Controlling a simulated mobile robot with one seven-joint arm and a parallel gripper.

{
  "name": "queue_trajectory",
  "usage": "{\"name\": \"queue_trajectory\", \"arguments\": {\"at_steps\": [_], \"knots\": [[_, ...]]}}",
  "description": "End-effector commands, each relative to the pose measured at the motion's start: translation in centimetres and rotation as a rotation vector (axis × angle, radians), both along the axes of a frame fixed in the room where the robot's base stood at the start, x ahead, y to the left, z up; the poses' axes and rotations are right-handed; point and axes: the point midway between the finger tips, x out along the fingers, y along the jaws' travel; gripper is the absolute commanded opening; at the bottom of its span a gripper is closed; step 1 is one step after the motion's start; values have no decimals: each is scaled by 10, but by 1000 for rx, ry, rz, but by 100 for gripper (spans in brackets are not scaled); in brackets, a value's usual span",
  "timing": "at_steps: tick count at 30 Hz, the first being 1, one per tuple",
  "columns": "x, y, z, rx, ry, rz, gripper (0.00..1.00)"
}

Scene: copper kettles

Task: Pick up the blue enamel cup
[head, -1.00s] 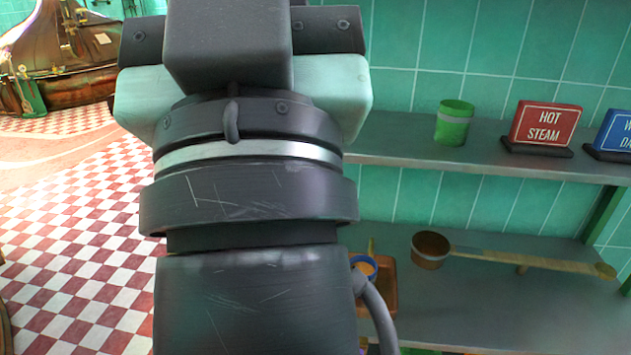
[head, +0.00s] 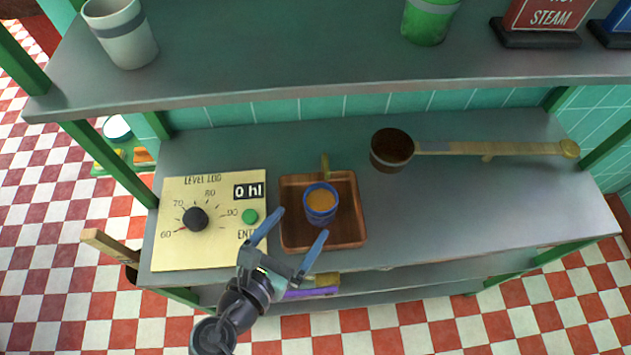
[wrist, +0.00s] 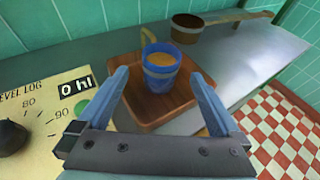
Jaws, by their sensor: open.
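The blue enamel cup (head: 321,205) stands upright on a square wooden tray (head: 350,237) on the grey shelf, with an orange-brown content showing inside its rim. In the wrist view the cup (wrist: 160,70) is ahead of and between my finger tips, clear of both. My gripper (head: 297,222) is open and empty, at the tray's front left edge, with its fingers pointing toward the cup. The wrist view shows the two blue fingers of my gripper (wrist: 163,80) spread wide.
A cream level panel (head: 180,252) with a knob and green button lies left of the tray. A brown long-handled ladle (head: 392,150) lies behind right. An upper shelf (head: 280,60) overhangs the back, carrying a white cup (head: 125,35), green cup (head: 428,22) and signs. The shelf's right is clear.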

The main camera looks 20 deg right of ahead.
Motion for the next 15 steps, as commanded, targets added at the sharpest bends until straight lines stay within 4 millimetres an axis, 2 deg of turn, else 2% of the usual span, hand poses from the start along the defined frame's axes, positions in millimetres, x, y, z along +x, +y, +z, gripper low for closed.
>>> {"name": "queue_trajectory", "arguments": {"at_steps": [9, 15], "knots": [[32, -40, -18, -10, 7, -3, 100], [45, -54, -25, -8, 5, 1, 100]]}}
